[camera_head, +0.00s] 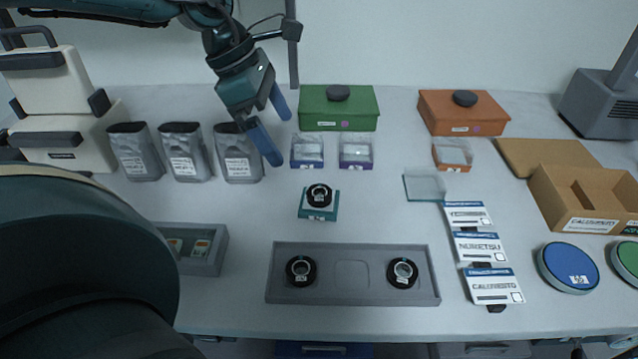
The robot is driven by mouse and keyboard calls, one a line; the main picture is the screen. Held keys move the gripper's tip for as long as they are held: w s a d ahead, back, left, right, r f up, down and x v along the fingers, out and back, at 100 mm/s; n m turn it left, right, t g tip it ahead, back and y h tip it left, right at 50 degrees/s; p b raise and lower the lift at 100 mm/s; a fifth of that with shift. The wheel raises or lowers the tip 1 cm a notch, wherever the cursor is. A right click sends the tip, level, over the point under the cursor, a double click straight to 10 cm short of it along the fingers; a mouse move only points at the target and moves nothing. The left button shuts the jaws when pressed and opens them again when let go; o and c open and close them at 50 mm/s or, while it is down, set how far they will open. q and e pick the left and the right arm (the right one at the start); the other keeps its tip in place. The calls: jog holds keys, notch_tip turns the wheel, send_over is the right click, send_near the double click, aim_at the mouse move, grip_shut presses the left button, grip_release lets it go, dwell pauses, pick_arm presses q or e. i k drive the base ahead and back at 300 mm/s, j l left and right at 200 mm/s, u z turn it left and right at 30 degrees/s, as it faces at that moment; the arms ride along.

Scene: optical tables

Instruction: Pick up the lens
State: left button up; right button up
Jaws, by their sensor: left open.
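Three black ring-shaped parts look like mounted lenses; I cannot tell which one the task means. One lens (319,194) sits on a small teal block (303,212) in the middle of the table. A second lens (300,269) sits in the left of a grey tray (345,292), and a third lens (402,272) sits in its right; the slot between them is empty. My left gripper (281,138) hangs above the back of the table, behind and left of the block. Its blue fingers are apart and empty. My right gripper is not in view.
Several grey pouches (186,152), a green box (338,108) and small clear-topped boxes (307,152) stand at the back. Label cards (492,286), an orange box (463,112), a cardboard box (585,199) and a blue disc (568,266) are at right. A small grey tray (208,264) lies front left.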

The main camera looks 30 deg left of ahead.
aim_at(318, 195)
jog(key=k, duration=1)
